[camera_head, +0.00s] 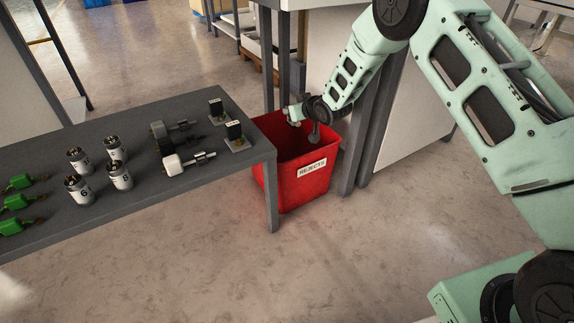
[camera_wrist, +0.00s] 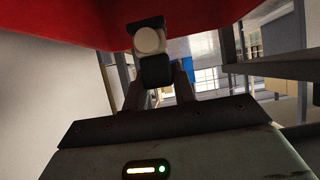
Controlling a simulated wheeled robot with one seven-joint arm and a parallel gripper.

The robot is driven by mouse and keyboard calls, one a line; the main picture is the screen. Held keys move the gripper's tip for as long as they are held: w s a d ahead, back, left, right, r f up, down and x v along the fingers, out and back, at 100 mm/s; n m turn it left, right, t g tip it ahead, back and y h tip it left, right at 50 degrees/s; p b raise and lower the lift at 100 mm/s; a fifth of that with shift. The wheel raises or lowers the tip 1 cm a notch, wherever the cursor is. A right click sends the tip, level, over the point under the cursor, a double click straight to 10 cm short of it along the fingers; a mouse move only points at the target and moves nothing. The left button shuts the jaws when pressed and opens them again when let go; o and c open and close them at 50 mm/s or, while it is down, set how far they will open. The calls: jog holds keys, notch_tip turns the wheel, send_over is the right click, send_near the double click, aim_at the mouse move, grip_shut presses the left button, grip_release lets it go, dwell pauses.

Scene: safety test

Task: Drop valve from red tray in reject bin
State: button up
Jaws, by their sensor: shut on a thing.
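The reject bin (camera_head: 318,187) is a red open-topped bin labelled "REJECTS", on the floor beside the table's right end. In the wrist view my gripper (camera_wrist: 160,84) is shut on a dark part with a round whitish end, taken as the valve (camera_wrist: 151,40). The bin's red wall (camera_wrist: 70,18) fills the top of that view. The valve's full shape is hard to make out, and in the head view it is small and partly hidden. No red tray shows.
A dark grey table (camera_head: 105,135) at left bears green parts (camera_head: 18,202), several white canisters (camera_head: 80,190), grey cylindrical parts (camera_head: 186,160) and small black parts on plates (camera_head: 236,136). Its leg (camera_head: 272,200) stands close to the bin. Grey posts (camera_head: 368,130) flank the bin's right.

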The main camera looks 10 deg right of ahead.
jog(key=shift+f+b, duration=0.9)
jog(key=shift+f, duration=0.65)
jog(key=o, duration=1.1)
jog(key=p+v, duration=0.9)
jog(key=v, duration=0.8)
jog(key=shift+s, duration=0.25)
jog(key=shift+r, duration=0.1)
